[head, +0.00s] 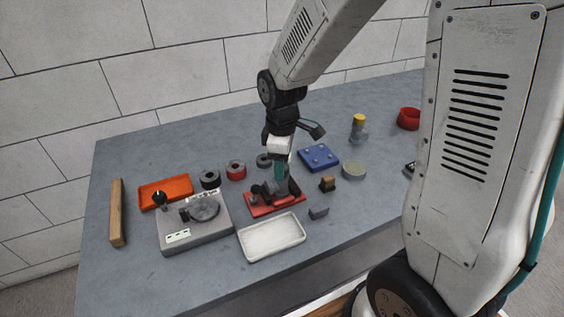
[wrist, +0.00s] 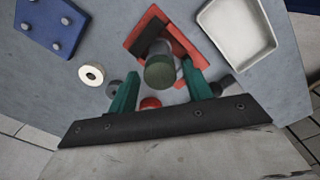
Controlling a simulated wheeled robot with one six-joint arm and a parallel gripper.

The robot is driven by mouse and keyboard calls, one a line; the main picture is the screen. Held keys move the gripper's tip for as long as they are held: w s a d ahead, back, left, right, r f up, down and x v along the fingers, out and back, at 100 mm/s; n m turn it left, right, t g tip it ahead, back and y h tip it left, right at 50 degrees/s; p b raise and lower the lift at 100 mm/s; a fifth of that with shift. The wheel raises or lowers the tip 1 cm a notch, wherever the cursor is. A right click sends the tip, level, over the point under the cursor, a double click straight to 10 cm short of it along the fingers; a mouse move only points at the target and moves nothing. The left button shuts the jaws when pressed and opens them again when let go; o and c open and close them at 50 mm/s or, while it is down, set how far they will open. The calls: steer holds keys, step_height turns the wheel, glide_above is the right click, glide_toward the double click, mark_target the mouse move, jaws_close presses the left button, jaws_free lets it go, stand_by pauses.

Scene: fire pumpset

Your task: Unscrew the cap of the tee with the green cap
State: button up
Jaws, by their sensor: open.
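The tee stands in a red holder (head: 262,208) on the grey bench, below my gripper. In the wrist view its round, dull green cap (wrist: 159,72) faces the camera, with the red holder (wrist: 146,24) behind it. My gripper (wrist: 159,75) is open, with one teal finger on each side of the cap. A gap shows between each finger and the cap. In the head view my gripper (head: 279,171) points down over the tee and partly hides it. I cannot tell how far down the cap the fingertips reach.
A white tray (head: 298,239) lies in front of the holder. A grey device (head: 216,232) and an orange tray (head: 185,184) are to the left. Several rings sit behind. A blue board (head: 330,166) and a yellow-capped fitting (head: 359,133) stand right. The front-left bench is clear.

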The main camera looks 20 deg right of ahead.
steer(key=m, duration=0.4)
steer(key=shift+m, duration=0.4)
steer(key=m, duration=0.7)
steer(key=shift+m, duration=0.3)
steer(key=m, duration=0.3)
steer(key=shift+m, duration=0.4)
steer(key=c, duration=0.9)
steer(key=n, duration=0.4)
steer(key=shift+n, duration=0.4)
steer(key=shift+c, duration=0.2)
